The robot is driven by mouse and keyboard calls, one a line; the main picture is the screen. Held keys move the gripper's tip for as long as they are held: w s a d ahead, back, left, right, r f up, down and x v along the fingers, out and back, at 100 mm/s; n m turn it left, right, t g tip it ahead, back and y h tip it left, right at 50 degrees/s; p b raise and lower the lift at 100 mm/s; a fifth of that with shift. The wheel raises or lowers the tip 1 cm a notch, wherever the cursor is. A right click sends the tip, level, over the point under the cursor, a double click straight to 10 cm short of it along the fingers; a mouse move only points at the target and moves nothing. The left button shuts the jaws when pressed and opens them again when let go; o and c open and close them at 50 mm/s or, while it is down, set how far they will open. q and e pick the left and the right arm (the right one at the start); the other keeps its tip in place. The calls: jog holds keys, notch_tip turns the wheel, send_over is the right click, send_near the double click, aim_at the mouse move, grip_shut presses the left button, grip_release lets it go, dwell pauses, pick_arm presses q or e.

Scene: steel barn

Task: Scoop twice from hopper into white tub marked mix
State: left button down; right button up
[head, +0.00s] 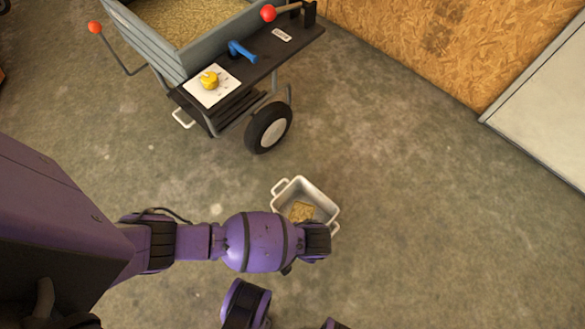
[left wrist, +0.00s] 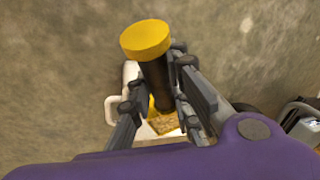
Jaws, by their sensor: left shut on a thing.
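My left gripper (left wrist: 158,82) is shut on the black handle (left wrist: 156,88) of a scoop with a round yellow end cap (left wrist: 146,39). The scoop's bowl is mostly hidden below the handle. The white tub (head: 325,203) stands on the floor with a small heap of golden grain (head: 301,211) in it. In the head view my left wrist is over the tub's near side and hides the gripper and scoop. No tub marking is readable. The hopper (head: 150,43), grey-walled and filled with grain (head: 190,15), stands at the upper left. My right gripper cannot be made out.
The hopper's black shelf (head: 262,66) bears a yellow knob (head: 209,80) on a white plate and a blue handle (head: 240,50). A wheel (head: 269,128) stands between hopper and tub. Red-balled levers (head: 268,13) stick out. Concrete floor right of the tub is clear.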

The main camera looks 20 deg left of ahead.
pick_arm(q)
jog(key=shift+w+r, duration=0.2)
jog(key=shift+w, duration=0.1)
jog(key=shift+w+a+r+g, duration=0.1)
jog(key=shift+w+r+g, duration=0.2)
jog(key=shift+r+g, duration=0.3)
jog(key=shift+w+r+g, duration=0.45)
jog(key=shift+r+g, duration=0.15)
jog(key=shift+r, duration=0.1)
jog(key=shift+w+a+r+m+g+b, duration=0.15)
jog(key=shift+w+r+g+b, duration=0.15)
jog(key=shift+r+g+b, duration=0.15)
jog(key=shift+w+d+r+m+g+b, duration=0.15)
jog(key=shift+w+r+g+b, duration=0.15)
jog(key=shift+r, duration=0.2)
jog(key=shift+w+a+r+g+h, duration=0.1)
jog(key=shift+w+r+g+h, duration=0.2)
jog(key=shift+w+r+g, duration=0.35)
jog(key=w+r+g+b, duration=0.2)
jog(key=w+r+g, duration=0.2)
jog(key=w, duration=0.2)
jog(key=shift+a+m+g, duration=0.3)
jog(key=shift+m+g, duration=0.1)
jog(key=shift+w, duration=0.1)
